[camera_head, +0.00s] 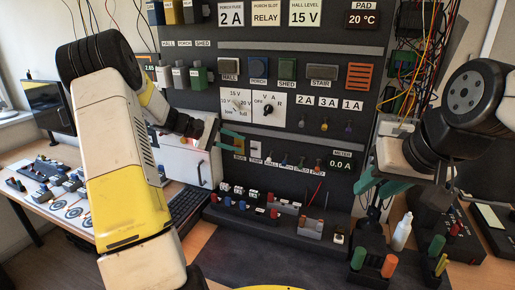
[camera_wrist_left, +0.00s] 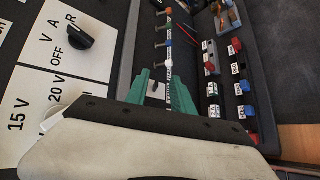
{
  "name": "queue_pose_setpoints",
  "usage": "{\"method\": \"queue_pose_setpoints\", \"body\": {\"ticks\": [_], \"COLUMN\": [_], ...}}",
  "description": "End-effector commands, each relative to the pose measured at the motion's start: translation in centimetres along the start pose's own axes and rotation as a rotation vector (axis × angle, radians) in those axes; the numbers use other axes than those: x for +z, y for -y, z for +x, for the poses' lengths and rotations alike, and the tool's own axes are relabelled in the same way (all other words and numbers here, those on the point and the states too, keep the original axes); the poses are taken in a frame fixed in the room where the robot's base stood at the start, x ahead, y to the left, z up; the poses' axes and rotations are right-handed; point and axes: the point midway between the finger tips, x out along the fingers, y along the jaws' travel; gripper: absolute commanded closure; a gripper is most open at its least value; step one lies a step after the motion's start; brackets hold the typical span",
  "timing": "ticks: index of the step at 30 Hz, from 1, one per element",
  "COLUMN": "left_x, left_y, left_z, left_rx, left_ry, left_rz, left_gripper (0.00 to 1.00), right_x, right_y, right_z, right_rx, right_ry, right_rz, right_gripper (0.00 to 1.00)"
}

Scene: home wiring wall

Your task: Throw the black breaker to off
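A row of block-shaped units is cut off by the top edge of the head view.
A meter dial plate (camera_head: 268,107) and selector knob (camera_wrist_left: 68,32) are close to my left gripper. Small coloured toggles stand below it. A shelf (camera_head: 275,226) holds blocks and plugs. A white bottle (camera_head: 402,232) stands near my right gripper. Loose wires hang at upper right.

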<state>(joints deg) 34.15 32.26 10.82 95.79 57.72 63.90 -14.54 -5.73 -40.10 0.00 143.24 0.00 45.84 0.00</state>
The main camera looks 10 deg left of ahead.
Motion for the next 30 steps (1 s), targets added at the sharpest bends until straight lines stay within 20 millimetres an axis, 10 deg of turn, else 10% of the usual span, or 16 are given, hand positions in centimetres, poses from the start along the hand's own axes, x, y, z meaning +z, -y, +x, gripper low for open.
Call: {"method": "queue_pose_setpoints", "body": {"ticks": [6, 30], "left_x": [-3.9, -4.2], "left_y": [1.2, 0.4], "left_z": [-0.3, 7.4], "left_rx": [0.109, 0.115], "left_ry": [-0.012, -0.015], "left_rz": [-0.072, -0.075], "left_gripper": [0.71, 0.71], "right_x": [0.0, 0.0], "right_y": [0.0, 0.0], "right_z": [0.0, 0.0], "right_rx": [0.0, 0.0], "right_ry": [0.0, 0.0], "right_rz": [0.0, 0.0], "right_gripper": [0.63, 0.63]}}
